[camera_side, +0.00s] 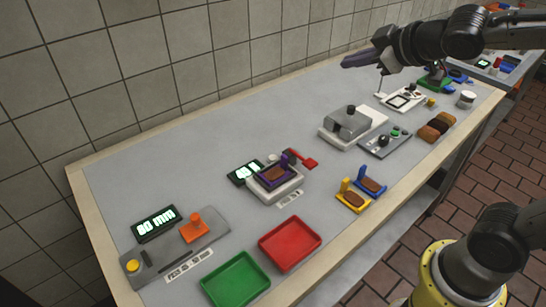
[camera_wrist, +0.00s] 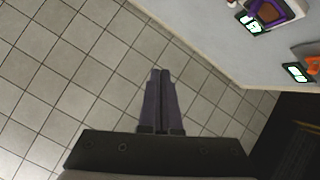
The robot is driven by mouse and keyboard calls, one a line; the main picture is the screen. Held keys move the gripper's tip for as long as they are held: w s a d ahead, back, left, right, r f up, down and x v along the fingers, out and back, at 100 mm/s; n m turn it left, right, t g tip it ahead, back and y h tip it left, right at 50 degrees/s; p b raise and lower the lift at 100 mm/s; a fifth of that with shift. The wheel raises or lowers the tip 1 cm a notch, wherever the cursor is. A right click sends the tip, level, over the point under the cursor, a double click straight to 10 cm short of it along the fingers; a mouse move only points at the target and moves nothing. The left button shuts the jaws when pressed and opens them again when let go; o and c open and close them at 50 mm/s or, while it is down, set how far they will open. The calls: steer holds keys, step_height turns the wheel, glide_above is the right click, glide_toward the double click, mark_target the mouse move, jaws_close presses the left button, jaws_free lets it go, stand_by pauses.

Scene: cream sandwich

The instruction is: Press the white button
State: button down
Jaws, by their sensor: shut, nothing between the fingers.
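A small pale round knob (camera_side: 272,158), which looks like the white button, sits behind the scale-like device (camera_side: 291,190), beside its lit display (camera_side: 245,172). It is too small to tell whether it is pressed. My gripper (camera_side: 346,64) is up in the air near the back wall, at the upper right of the side view. Its dark fingers are shut, empty and far from the knob. In the wrist view the closed fingers (camera_wrist: 160,72) point at the tiled wall, and part of a lit display (camera_wrist: 254,26) shows at the upper right.
At the front left are a lit "mm" display (camera_side: 154,224), a yellow button (camera_side: 133,265), an orange slider (camera_side: 194,227), a green tray (camera_side: 236,281) and a red tray (camera_side: 290,244). A grey-lidded machine (camera_side: 348,122) and a panel with a green button (camera_side: 395,133) stand to the right.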

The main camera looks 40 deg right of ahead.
steer(key=w+a+f+n+y, duration=0.1)
steer(key=w+a+f+n, duration=0.2)
steer(key=w, duration=0.4)
steer(key=n+g+y, duration=0.2)
steer(key=n+g, duration=0.1)
glide_above(273, 159)
steer(key=d, duration=0.1)
step_height(273, 159, down, 15)
steer(key=shift+s+f, duration=0.2)
steer(key=shift+s, duration=0.05)
steer(key=shift+f, duration=0.1)
steer(key=shift+f, duration=4.25)
steer(key=shift+f, duration=0.2)
steer(key=shift+f, duration=0.25)
